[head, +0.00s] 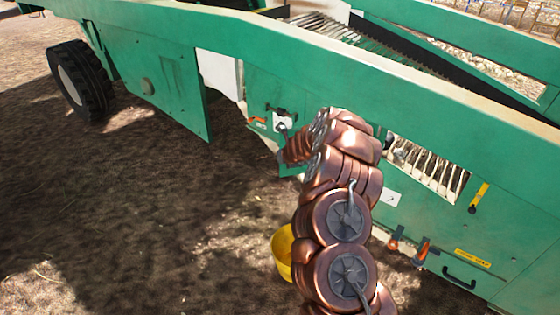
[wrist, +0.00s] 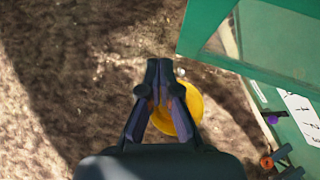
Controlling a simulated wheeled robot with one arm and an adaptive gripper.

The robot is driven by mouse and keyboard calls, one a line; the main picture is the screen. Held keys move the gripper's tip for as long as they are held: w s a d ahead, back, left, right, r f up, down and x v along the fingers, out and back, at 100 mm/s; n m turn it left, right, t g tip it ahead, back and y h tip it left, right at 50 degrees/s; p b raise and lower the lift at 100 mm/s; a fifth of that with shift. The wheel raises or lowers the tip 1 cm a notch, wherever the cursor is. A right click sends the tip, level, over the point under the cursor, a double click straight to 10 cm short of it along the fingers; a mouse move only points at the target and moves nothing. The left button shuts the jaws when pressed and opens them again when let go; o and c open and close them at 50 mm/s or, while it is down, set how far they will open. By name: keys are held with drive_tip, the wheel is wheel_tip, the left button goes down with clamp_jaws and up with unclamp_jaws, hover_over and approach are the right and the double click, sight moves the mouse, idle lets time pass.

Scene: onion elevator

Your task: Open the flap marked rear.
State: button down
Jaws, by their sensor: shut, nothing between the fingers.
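The green machine (head: 330,55) runs across the head view. On its lower right side, a green panel carries a yellow label (head: 472,257) and a black handle (head: 460,279). An orange-handled latch (head: 421,252) and an orange knob (head: 393,243) sit left of them. The label is too small to read, so I cannot tell which flap is marked rear. My gripper (wrist: 160,72) is shut and empty in the wrist view, apart from the machine. In the head view it is small and partly hidden beside the machine's side, left of my arm.
A yellow bucket (head: 283,252) stands on the ground; it shows below my gripper in the wrist view (wrist: 187,112). A green panel (head: 155,85) stands left of a pale gap. A black wheel (head: 80,82) is at far left. Bare soil in front is free.

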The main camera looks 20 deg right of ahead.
drive_tip(key=s+a+r, duration=0.2)
drive_tip(key=s+r, duration=0.2)
drive_tip(key=shift+r+b, duration=0.35)
drive_tip(key=shift+b, duration=0.1)
drive_tip(key=shift+s, duration=0.1)
drive_tip(key=s+a+r+n+y, duration=0.35)
drive_tip(key=a+r+n, duration=0.35)
drive_tip(key=a+r, duration=0.3)
drive_tip(key=s+a+r+n+y, duration=0.35)
drive_tip(key=a+r+n, duration=0.35)
drive_tip(key=a, duration=0.6)
drive_tip(key=s+a+r+n+g+p, duration=0.1)
drive_tip(key=s+a+r+n+g, duration=0.25)
drive_tip(key=s+a+n, duration=0.45)
drive_tip(key=s+d+n+g+h, duration=0.1)
drive_tip(key=s+n+g, duration=0.5)
drive_tip(key=s, duration=1.3)
drive_tip(key=s+d+f+n+h, duration=0.1)
drive_tip(key=s+d+n+h, duration=0.2)
drive_tip(key=s+d, duration=0.3)
drive_tip(key=s+d+f+n+g+h+p, duration=0.1)
drive_tip(key=s+d+n, duration=0.4)
drive_tip(key=s, duration=0.9)
drive_tip(key=shift+d+h, duration=0.6)
drive_tip(key=shift+h, duration=0.3)
